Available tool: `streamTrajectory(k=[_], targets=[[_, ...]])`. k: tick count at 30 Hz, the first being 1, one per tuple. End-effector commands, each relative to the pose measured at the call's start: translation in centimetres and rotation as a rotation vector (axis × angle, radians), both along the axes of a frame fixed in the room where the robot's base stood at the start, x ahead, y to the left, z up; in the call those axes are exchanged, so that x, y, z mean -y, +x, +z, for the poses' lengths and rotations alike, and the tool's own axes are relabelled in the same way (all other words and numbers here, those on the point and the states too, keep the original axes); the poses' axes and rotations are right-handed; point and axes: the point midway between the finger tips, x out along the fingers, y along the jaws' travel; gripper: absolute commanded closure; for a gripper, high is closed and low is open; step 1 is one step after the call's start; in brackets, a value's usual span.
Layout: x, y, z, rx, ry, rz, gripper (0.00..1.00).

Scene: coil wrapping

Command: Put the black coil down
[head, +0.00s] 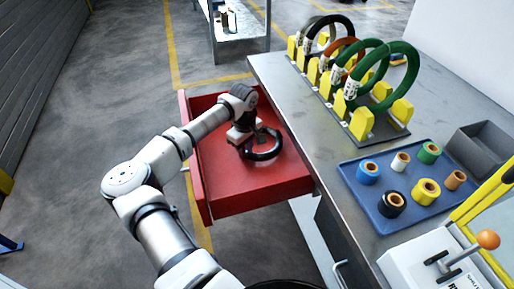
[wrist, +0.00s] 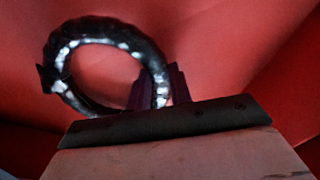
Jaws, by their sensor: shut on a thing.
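The black coil (head: 263,146) is a dark ring low inside the open red drawer (head: 218,177), towards its right side. My gripper (head: 248,143) is shut on the left part of the ring. In the wrist view the black coil (wrist: 58,62) shows white glints along its inner edge, and my gripper (wrist: 158,88) grips its right side. The red drawer surface fills the background there. I cannot tell whether the coil touches the drawer floor.
The grey workbench (head: 290,95) stands right of the drawer. On it are a yellow rack (head: 363,124) with several upright coils, a blue tray (head: 386,216) of tape rolls, a grey bin (head: 482,150) and a machine with an orange knob (head: 488,240). The drawer's front left is bare.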

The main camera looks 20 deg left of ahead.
Motion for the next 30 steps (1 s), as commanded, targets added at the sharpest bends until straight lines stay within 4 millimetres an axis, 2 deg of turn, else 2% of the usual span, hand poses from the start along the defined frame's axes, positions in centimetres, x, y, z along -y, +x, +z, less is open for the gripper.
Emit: streamTrajectory(k=[9,12,20,21,24,26,30], targets=[[3.5,2.3,0.1,0.001,-0.003,-0.001,1.0],[3.2,2.1,-1.0,0.001,-0.002,0.001,1.0],[3.2,2.1,-1.2,0.002,0.0,-0.001,1.0],[3.2,2.1,-1.3,0.0,0.0,-0.001,0.78],[3.2,2.1,-1.3,0.0,0.0,-0.001,0.65],[3.2,2.1,-1.3,0.0,0.0,-0.001,0.57],[3.1,2.1,-1.3,0.0,0.0,-0.001,0.57]])
